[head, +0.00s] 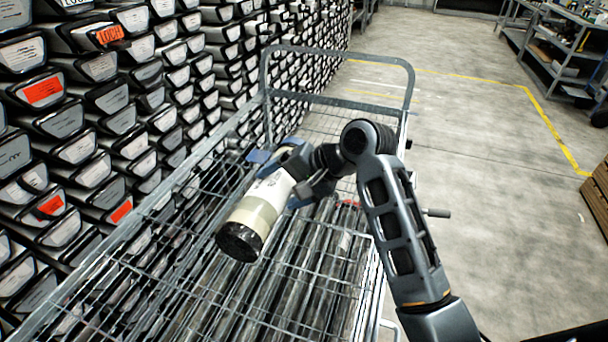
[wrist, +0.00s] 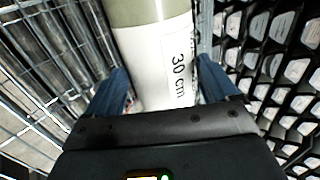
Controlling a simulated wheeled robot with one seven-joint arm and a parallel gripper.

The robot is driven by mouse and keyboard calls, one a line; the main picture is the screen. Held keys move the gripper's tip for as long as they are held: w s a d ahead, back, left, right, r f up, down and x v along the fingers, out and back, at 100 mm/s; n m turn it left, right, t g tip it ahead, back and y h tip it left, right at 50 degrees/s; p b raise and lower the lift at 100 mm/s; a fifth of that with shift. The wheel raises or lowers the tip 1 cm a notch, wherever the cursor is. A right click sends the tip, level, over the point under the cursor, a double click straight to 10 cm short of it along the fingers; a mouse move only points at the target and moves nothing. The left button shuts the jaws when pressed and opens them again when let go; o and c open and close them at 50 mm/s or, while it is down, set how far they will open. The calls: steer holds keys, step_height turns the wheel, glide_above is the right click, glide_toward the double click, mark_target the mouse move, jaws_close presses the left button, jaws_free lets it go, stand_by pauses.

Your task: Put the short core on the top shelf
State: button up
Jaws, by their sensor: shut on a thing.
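The short core (head: 260,208) is a white and beige cylinder with a dark end. The wrist view shows it close up (wrist: 155,60), with a label reading "30 cm". My gripper (head: 288,180) is shut around it, with a blue finger on each side, and the fingers also show in the wrist view (wrist: 160,88). The core is tilted, its dark end toward the lower left in the head view. It appears held above the mesh cart (head: 330,100). I cannot make out for certain which level is the top shelf.
Long dark cores (head: 300,260) lie in the cart below. A wall of stacked core trays (head: 90,120) stands close along the cart's left side. The concrete floor (head: 480,150) to the right is mostly clear, with a wooden crate (head: 597,195) and a metal shelf (head: 555,50) beyond.

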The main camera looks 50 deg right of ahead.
steer(key=shift+w+a+f, duration=0.25)
steer(key=shift+w+a, duration=0.2)
steer(key=shift+w, duration=0.2)
steer(key=shift+f, duration=2)
steer(key=o, duration=1.8)
steer(key=shift+s+f, duration=0.1)
steer(key=shift+f, duration=0.15)
steer(key=shift+o, duration=0.2)
steer(key=shift+r, duration=0.1)
steer(key=v, duration=1.2)
steer(key=shift+s, duration=0.15)
